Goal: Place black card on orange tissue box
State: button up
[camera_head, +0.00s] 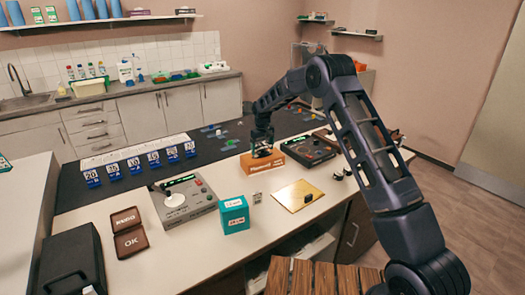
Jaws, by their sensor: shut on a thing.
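The orange tissue box (262,163) stands on the white table top, near the middle of the head view. My gripper (262,149) points down right over the box's top, with its fingers close to the top face. It is shut on a small dark thing, which I take to be the black card; the dark fingers largely hide it. I cannot tell from this view whether the card touches the box.
A grey scale (184,203) and a teal box (235,215) stand to the front left. A dark device (310,149) is close on the right. Blue number cards (133,166) line the left.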

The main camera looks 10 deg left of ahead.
aim_at(263, 146)
jog(key=shift+f, duration=0.55)
jog(key=shift+f, duration=0.1)
jog(key=o, duration=0.8)
jog(key=shift+c, duration=0.2)
notch_tip(263, 146, up, 12)
